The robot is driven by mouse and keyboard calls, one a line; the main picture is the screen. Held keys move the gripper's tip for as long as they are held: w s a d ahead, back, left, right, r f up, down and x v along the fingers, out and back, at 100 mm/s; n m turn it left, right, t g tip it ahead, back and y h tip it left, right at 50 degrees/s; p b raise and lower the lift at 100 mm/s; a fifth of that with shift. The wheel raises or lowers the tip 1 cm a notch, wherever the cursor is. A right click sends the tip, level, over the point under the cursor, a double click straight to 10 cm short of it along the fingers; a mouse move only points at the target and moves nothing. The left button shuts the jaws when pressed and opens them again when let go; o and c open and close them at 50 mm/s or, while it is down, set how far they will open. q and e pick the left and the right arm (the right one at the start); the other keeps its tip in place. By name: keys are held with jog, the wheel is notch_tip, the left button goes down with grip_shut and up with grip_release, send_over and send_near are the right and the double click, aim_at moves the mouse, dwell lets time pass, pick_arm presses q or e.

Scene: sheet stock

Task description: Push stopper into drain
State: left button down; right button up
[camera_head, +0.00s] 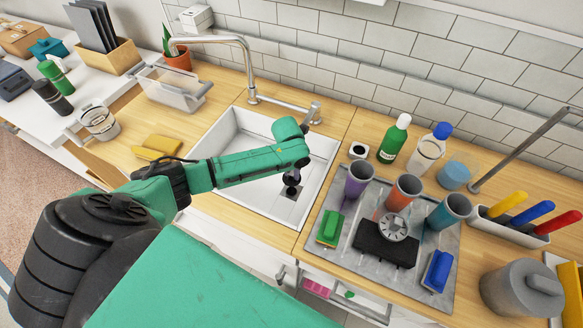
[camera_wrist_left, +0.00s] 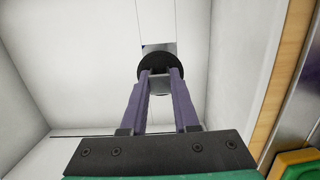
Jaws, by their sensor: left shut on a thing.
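The white sink (camera_head: 240,165) is set into the wooden counter. My left arm reaches over it, and my left gripper (camera_head: 292,178) points down inside the basin near the square grey drain plate (camera_head: 293,208). In the left wrist view the purple fingers of my left gripper (camera_wrist_left: 160,74) are shut on a round black stopper (camera_wrist_left: 147,65). The stopper lies over the drain plate (camera_wrist_left: 160,47) in that view and hides most of it. I cannot tell whether the stopper touches the drain. My right gripper is not in view.
The faucet (camera_head: 247,62) arches over the back of the sink. A grey mat (camera_head: 322,255) with cups, sponges and a black scale-like device stands to the right. A yellow sponge (camera_head: 160,143) lies left of the sink. The basin is otherwise clear.

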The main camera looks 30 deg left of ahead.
pick_arm(q)
jog(key=shift+r, duration=0.1)
jog(key=shift+s+r, duration=0.2)
jog(key=shift+p, duration=0.4)
jog(key=shift+w+f+b, duration=0.15)
jog(key=shift+f+b, duration=2.15)
jog(key=shift+f, duration=0.95)
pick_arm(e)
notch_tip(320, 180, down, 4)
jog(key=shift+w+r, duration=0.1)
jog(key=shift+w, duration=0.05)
pick_arm(q)
jog(key=shift+r, duration=0.1)
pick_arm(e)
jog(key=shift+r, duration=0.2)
pick_arm(q)
jog(key=shift+f, duration=0.3)
jog(key=shift+f, duration=0.45)
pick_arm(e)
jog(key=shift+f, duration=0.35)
